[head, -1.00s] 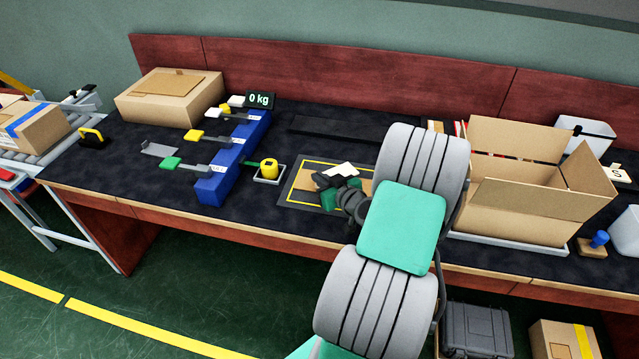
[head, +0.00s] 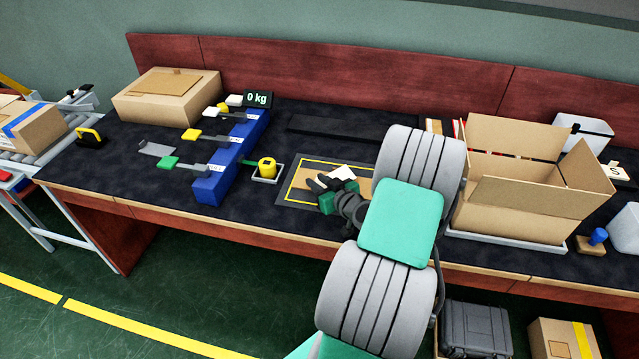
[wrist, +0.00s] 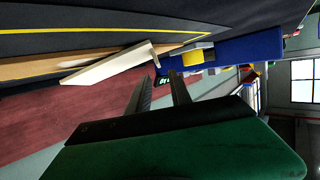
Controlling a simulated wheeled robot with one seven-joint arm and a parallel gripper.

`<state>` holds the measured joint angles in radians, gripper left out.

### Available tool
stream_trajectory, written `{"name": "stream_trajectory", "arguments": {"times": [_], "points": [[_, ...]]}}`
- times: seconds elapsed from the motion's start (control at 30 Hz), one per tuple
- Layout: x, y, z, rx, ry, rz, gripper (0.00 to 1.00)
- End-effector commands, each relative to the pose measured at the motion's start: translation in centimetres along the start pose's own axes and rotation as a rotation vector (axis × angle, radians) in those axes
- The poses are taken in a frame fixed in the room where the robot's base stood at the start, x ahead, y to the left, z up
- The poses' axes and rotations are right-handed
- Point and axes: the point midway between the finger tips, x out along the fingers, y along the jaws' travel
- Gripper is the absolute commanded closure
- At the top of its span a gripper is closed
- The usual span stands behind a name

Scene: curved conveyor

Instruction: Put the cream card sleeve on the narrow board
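The cream card sleeve (head: 343,172) is a thin pale slab by the far side of my gripper, partly hidden by it in the head view. In the wrist view the sleeve (wrist: 108,65) lies along the brown narrow board (wrist: 40,67), at a slight angle to it; I cannot tell whether it rests fully flat. The board (head: 362,186) lies inside the yellow outline of a dark mat (head: 284,196). My gripper (head: 316,184) is low over the mat. In the wrist view its two fingers (wrist: 160,88) stand apart with nothing between them, beside the sleeve.
A blue rack (head: 232,160) with coloured tabs and a yellow weight (head: 267,168) on a small tray stand left of the mat. An open carton (head: 515,205) stands to the right. A closed carton (head: 165,97) is at the back left.

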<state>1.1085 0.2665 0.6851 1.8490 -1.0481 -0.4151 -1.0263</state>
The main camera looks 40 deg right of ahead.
Motion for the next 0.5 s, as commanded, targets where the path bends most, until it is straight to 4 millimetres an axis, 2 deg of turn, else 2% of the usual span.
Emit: {"name": "stream_trajectory", "arguments": {"times": [0.07,0.17,0.5], "points": [[-0.2,0.0,-0.5,0.0,0.0,0.0,0.75],[-1.6,0.2,-0.2,0.002,0.0,0.004,0.75],[-10.1,0.2,-0.2,0.001,0.001,0.007,0.75]]}}
